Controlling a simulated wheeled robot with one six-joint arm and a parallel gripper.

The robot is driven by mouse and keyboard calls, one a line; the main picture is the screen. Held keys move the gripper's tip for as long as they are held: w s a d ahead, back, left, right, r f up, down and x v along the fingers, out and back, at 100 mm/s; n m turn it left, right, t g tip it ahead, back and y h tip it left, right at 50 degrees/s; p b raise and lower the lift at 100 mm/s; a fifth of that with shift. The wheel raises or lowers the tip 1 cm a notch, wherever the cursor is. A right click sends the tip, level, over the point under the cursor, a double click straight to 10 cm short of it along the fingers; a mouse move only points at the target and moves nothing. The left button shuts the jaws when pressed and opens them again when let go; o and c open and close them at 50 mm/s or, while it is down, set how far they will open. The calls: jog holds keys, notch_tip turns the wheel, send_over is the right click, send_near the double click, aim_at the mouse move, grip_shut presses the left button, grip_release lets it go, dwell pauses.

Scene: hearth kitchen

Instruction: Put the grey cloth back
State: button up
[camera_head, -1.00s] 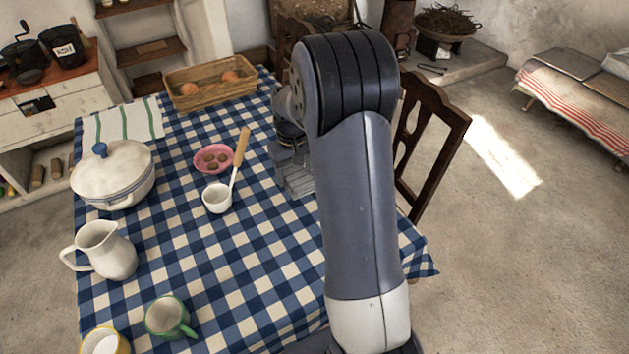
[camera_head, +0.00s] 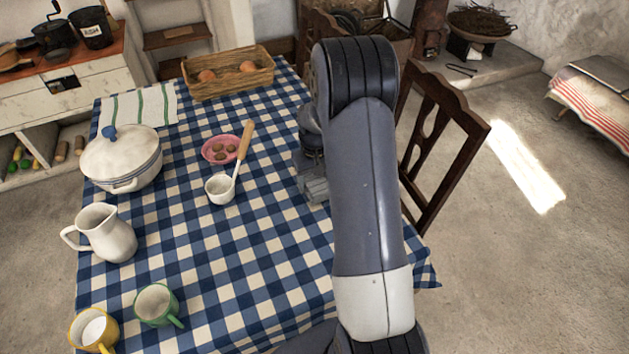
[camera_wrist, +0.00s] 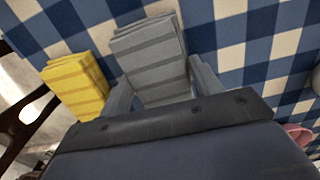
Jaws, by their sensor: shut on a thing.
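The grey cloth (camera_wrist: 150,62) is a folded, banded stack in the middle of the wrist view. My gripper (camera_wrist: 162,88) is shut on it, with one finger on each side. The blue and white checked tablecloth lies behind it; I cannot tell whether the grey cloth touches the table. A folded yellow cloth (camera_wrist: 75,86) lies just left of it in the wrist view. In the head view my arm hides the yellow cloth, and only a grey part at my gripper (camera_head: 314,187) shows over the table's right side.
The checked table (camera_head: 262,268) holds a ladle (camera_head: 220,188), a pink dish (camera_head: 222,142), a lidded tureen (camera_head: 122,160), a jug (camera_head: 104,232), a green mug (camera_head: 157,305), a yellow mug (camera_head: 94,330), a basket (camera_head: 228,82) and a striped cloth (camera_head: 140,107). A chair (camera_head: 440,135) stands right.

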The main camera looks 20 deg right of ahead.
aim_at(314, 181)
jog(key=shift+f, duration=0.6)
jog(key=shift+f, duration=0.2)
jog(key=o, duration=0.9)
jog(key=shift+o, duration=0.2)
jog(key=shift+r, duration=0.15)
notch_tip(314, 181, up, 12)
